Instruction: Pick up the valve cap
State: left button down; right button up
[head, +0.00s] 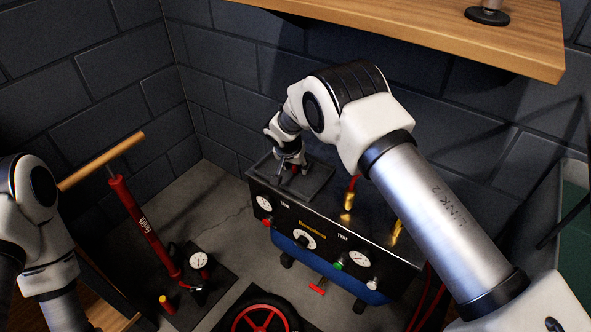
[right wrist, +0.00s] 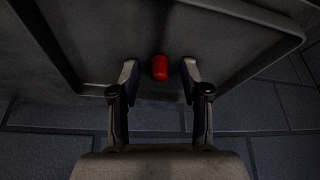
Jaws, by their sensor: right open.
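The valve cap (right wrist: 160,67) is a small red cylinder in the right wrist view. It lies in a dark shallow tray (right wrist: 110,30), near the tray's edge. My right gripper (right wrist: 160,72) is open, with one fingertip on each side of the cap and a gap left and right.
The compressor (head: 310,238) has gauges, a red valve handle and brass fittings. A red floor pump (head: 140,222) with a wooden handle stands left of it. A wheel (head: 262,322) lies in front. A wooden shelf (head: 430,35) overhangs at the top, and a block wall stands close behind.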

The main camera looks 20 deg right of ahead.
pick_arm(q)
jog(key=shift+w, duration=0.15)
pick_arm(e)
jog(key=shift+w+r, duration=0.1)
jog(key=shift+r, duration=0.05)
jog(key=shift+a, duration=0.1)
jog(key=c, duration=0.8)
pick_arm(q)
jog(key=shift+a, duration=0.1)
pick_arm(e)
jog(key=shift+o, duration=0.2)
pick_arm(q)
jog(key=shift+r, duration=0.15)
pick_arm(e)
jog(key=shift+r, duration=0.15)
